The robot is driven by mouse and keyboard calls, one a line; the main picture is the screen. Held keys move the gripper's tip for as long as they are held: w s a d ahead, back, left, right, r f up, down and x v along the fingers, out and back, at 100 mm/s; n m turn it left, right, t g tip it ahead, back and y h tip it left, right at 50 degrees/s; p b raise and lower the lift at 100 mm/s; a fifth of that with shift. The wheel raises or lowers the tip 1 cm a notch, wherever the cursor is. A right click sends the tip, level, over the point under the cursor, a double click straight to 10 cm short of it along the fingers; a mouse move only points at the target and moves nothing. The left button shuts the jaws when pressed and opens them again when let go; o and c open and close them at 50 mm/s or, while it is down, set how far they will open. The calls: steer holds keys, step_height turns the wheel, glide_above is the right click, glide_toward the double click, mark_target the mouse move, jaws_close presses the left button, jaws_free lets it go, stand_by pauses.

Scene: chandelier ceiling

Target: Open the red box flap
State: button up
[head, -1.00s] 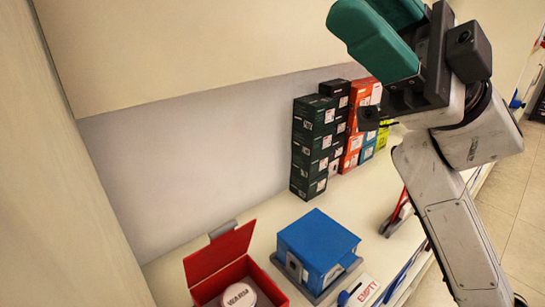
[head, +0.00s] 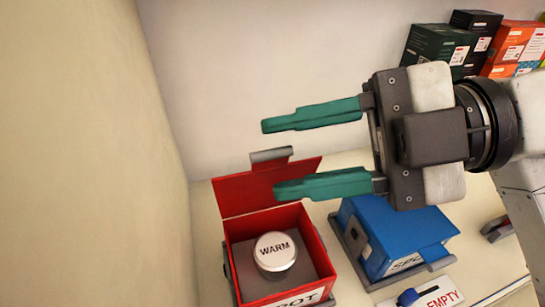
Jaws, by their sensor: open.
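The red box (head: 322,245) stands on the pale shelf with its top open. Its red flap (head: 240,193) is raised at the back edge, with a grey tab (head: 268,158) at its top. A white round button or lid marked "WARM" (head: 275,248) shows inside. My gripper (head: 276,158) comes in from the right with two green fingers spread wide and nothing between them. The lower finger overlaps the flap's right part in the picture; I cannot tell whether they touch.
A blue box (head: 378,218) with its top closed stands right of the red box. Stacked dark boxes (head: 440,48) and orange boxes (head: 515,45) stand at the back right. A wall is on the left.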

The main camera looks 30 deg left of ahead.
steer(key=shift+x, duration=1.4)
jaws_close()
steer(key=shift+r, duration=0.1)
